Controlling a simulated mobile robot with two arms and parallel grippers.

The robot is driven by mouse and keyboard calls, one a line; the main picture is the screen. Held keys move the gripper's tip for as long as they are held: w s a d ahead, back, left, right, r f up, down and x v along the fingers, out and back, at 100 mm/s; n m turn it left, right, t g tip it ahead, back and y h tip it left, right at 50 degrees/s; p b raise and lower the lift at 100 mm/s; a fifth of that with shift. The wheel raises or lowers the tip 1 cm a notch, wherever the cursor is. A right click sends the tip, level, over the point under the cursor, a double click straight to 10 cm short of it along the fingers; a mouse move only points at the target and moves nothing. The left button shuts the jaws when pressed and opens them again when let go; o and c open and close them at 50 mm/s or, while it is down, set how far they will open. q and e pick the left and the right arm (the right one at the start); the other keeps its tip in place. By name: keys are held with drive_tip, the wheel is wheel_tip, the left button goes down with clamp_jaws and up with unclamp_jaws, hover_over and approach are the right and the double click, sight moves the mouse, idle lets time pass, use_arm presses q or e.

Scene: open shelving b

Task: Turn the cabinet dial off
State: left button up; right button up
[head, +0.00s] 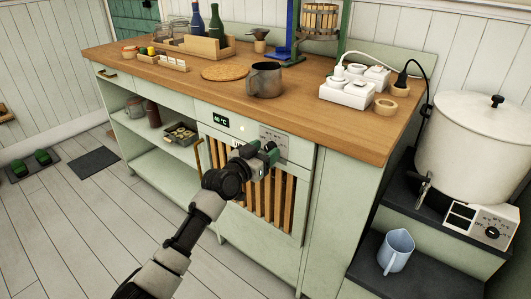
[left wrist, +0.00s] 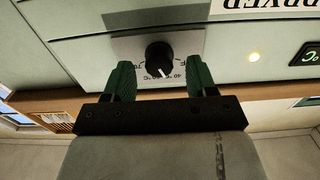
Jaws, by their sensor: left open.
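The cabinet dial (left wrist: 158,57) is a black round knob with a white pointer mark on a grey scale plate (left wrist: 130,46). In the left wrist view its pointer aims down, near printed scale marks. In the head view the plate (head: 275,138) shows on the cabinet's upper front, and my left gripper hides the knob. My left gripper (head: 264,157) is open in front of the plate. In the left wrist view its two green fingers (left wrist: 160,70) stand apart on either side of the knob; contact cannot be told. My right gripper is not in view.
The cabinet front has a small display (head: 221,121) and a slatted door (head: 273,200) below. The wooden worktop (head: 225,83) above carries a grey mug (head: 265,79) and white sockets (head: 347,92). A white boiler (head: 470,145) with its own knob stands at right. The floor at left is mostly clear.

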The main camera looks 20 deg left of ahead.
use_arm(q)
drive_tip(key=shift+w+d, duration=0.15)
drive_tip(key=shift+w, duration=0.2)
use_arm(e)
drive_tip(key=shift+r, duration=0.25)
use_arm(q)
drive_tip(key=c, duration=0.9)
drive_tip(key=n+p, duration=0.2)
drive_tip(key=n, duration=0.3)
drive_tip(key=shift+n, duration=0.3)
drive_tip(key=shift+f+n+p, duration=0.1)
drive_tip(key=shift+n+p, duration=0.45)
drive_tip(key=shift+n, duration=1.25)
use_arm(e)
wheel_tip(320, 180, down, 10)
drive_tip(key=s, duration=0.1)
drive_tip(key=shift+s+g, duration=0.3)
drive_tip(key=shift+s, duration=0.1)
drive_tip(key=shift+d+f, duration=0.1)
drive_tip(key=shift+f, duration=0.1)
use_arm(q)
drive_tip(key=o, duration=0.9)
